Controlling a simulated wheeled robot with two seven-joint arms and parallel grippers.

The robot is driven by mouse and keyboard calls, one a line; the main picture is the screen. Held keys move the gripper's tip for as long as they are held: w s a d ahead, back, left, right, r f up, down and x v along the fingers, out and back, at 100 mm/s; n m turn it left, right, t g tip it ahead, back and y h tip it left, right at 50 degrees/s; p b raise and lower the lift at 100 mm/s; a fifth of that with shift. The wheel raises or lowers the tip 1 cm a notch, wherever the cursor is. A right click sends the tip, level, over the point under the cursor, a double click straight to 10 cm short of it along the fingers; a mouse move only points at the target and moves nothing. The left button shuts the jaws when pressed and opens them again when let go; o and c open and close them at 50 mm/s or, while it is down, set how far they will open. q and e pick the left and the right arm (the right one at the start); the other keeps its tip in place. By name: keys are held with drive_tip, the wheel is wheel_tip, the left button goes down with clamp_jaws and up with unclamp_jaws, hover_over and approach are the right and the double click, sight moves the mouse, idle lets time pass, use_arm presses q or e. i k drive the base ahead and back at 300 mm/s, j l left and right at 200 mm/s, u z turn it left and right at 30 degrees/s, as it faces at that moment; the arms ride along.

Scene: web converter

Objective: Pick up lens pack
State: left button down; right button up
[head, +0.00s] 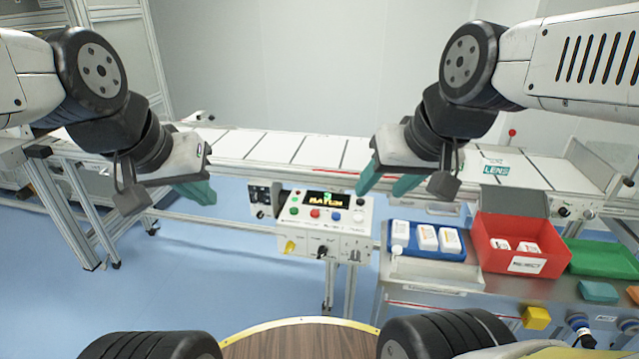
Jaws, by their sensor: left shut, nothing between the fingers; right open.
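Several white packs with orange marks stand in a blue tray (462,256) on the bench at the right. One white pack (427,237) stands near the tray's middle and another white pack (449,240) beside it. I cannot tell which is the lens pack. My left gripper (199,192) is shut and empty over the floor, left of the control box. My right gripper (385,187) is open and empty, above and left of the tray, apart from the packs.
A red bin (508,262) with a REJECT label and a raised lid holds white packs. A green tray (603,258) is right of it. A control box (325,224) stands before the long conveyor (265,150). A round wooden top (300,342) is nearest me.

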sight(493, 166)
drive_tip(key=z, duration=1.4)
drive_tip(key=i+l+u, duration=0.45)
drive_tip(key=l+u, duration=0.2)
drive_tip(key=i+l+u, duration=0.15)
drive_tip(key=l+u, duration=0.2)
drive_tip(key=i+l+u, duration=0.1)
drive_tip(key=l+u, duration=0.25)
drive_tip(key=l, duration=0.1)
